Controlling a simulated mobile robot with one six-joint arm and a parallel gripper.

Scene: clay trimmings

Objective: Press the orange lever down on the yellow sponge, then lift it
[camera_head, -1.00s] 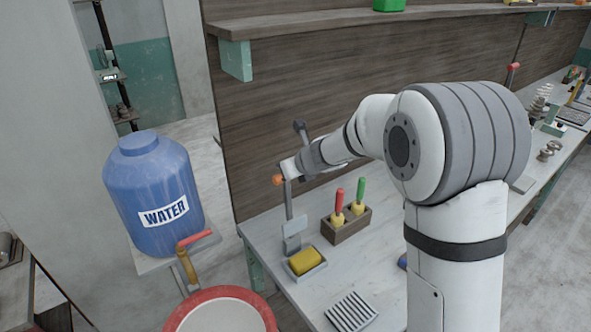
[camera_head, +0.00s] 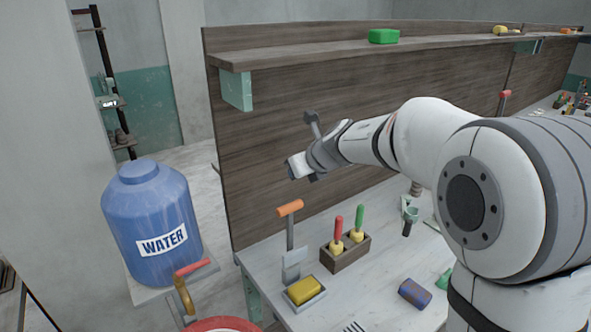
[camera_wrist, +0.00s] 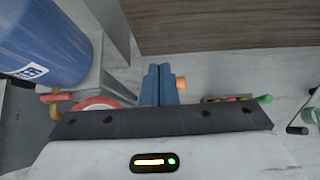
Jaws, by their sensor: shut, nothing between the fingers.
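The lever has an orange handle (camera_head: 290,208) on an upright grey shaft (camera_head: 290,236) above a grey bracket at the back of a small tray. The yellow sponge (camera_head: 304,290) lies in that tray, low and in front of the shaft, apart from the handle. My gripper (camera_head: 295,167) is above the orange handle, clear of it, shut and empty. In the wrist view, the blue fingers (camera_wrist: 160,80) are together and the orange handle (camera_wrist: 181,83) shows just right of them. The sponge is hidden there.
A wooden box (camera_head: 346,255) with red- and green-handled tools stands right of the lever. A blue cylinder (camera_head: 415,293) lies on the table (camera_head: 375,310). A WATER jug (camera_head: 155,222) stands left. A wooden back panel and shelf (camera_head: 350,48) rise behind.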

